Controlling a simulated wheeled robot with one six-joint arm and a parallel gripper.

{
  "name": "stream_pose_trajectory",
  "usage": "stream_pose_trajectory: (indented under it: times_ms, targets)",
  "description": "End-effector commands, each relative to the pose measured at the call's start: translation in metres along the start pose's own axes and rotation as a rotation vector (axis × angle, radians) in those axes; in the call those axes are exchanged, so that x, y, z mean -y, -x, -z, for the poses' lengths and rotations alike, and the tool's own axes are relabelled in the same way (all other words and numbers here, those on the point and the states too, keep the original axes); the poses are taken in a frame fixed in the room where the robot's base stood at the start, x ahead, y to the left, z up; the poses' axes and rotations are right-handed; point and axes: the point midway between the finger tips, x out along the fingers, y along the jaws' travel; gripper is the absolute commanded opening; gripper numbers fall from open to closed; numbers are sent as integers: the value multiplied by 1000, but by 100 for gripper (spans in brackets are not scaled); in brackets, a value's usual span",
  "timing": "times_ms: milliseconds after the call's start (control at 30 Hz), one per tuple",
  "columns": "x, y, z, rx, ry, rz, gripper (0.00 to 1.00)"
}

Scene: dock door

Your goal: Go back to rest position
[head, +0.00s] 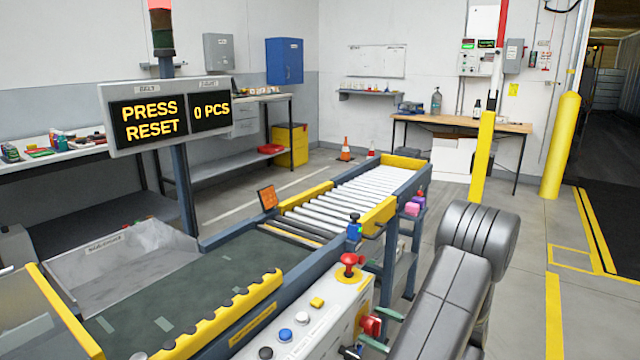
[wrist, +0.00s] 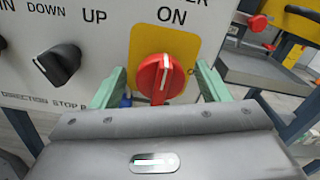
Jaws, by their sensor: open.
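My gripper (head: 380,330) is at the front face of the control box (head: 325,315), low in the head view. In the wrist view my gripper (wrist: 161,68) is open, with one green finger on each side of a red rotary knob (wrist: 160,78). Gaps show between the fingers and the knob. The knob sits on a yellow plate (wrist: 188,46) below the word ON, its white mark nearly upright. In the head view the red knob (head: 370,325) is just left of the fingers. My arm reaches in from the lower right.
A red mushroom button (head: 349,262) stands on the box top near smaller buttons. The conveyor (head: 190,290) and its rollers (head: 345,200) lie left and behind. The display (head: 168,113) reads PRESS RESET and 0 PCS. A yellow post (head: 482,158) stands behind; floor at right is clear.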

Motion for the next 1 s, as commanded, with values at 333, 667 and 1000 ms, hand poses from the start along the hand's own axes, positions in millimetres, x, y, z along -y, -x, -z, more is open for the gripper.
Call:
stream_pose_trajectory:
  times_ms: [333,667,1000]
  targets:
    - [1,0,-2,0,-239,0,69]
    - [1,0,0,0,-282,0,69]
    - [0,-1,-6,-8,-275,-6,69]
